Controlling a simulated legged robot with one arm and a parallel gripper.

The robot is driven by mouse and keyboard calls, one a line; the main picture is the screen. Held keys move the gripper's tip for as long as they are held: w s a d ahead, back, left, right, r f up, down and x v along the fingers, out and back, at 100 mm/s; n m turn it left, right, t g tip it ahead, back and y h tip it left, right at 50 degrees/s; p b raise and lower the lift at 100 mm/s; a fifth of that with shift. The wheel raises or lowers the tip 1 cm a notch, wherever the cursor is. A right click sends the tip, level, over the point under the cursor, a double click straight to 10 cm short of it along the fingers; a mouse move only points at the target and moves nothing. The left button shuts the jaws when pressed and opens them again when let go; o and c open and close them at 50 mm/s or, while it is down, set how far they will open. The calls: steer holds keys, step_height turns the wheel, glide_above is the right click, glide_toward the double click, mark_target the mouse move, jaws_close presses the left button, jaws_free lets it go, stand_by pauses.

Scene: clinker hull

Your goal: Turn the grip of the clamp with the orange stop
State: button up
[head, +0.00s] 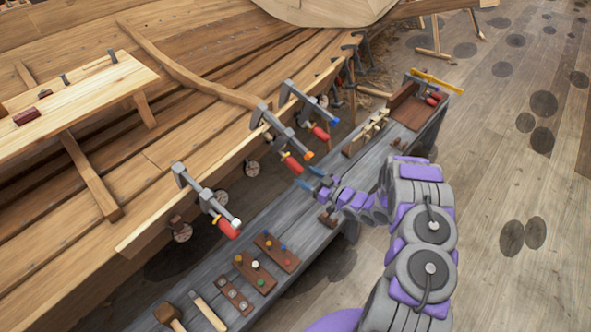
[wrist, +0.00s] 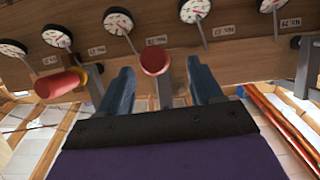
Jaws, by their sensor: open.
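Three grey clamps hang along the hull's plank edge in the head view. The middle clamp (head: 275,122) has an orange stop (head: 309,155) at its bar end and a red grip (head: 292,165). My gripper (head: 311,181) is just below and right of that grip, with blue fingers spread. In the wrist view my open gripper (wrist: 163,88) faces a red grip (wrist: 155,61), seen end-on between and beyond the fingertips. It looks unheld. No orange stop shows in the wrist view. Another red grip (wrist: 60,84) with a yellow collar is at the left.
A clamp with a white stop (head: 236,222) is to the left, and one with a blue stop (head: 323,126) is to the right. Dials (wrist: 118,21) with labels line the plank. A grey bench (head: 215,277) below carries a mallet, pegged blocks and a tool box.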

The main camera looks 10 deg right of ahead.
mark_target(297, 169)
steer(key=x, duration=0.4)
steer(key=shift+w, duration=0.2)
steer(key=shift+w+d+b, duration=0.2)
steer(key=shift+w+b, duration=0.1)
steer(key=shift+w, duration=0.35)
steer(key=shift+a, duration=0.8)
steer(key=shift+c, duration=1.2)
steer(key=shift+d, duration=0.45)
steer(key=c, duration=0.5)
steer(key=shift+c, duration=1.1)
steer(key=shift+m+g+y, duration=0.6)
steer(key=shift+g+y, duration=0.2)
steer(key=shift+a, duration=0.1)
steer(key=o, duration=1)
steer(key=shift+c, duration=0.2)
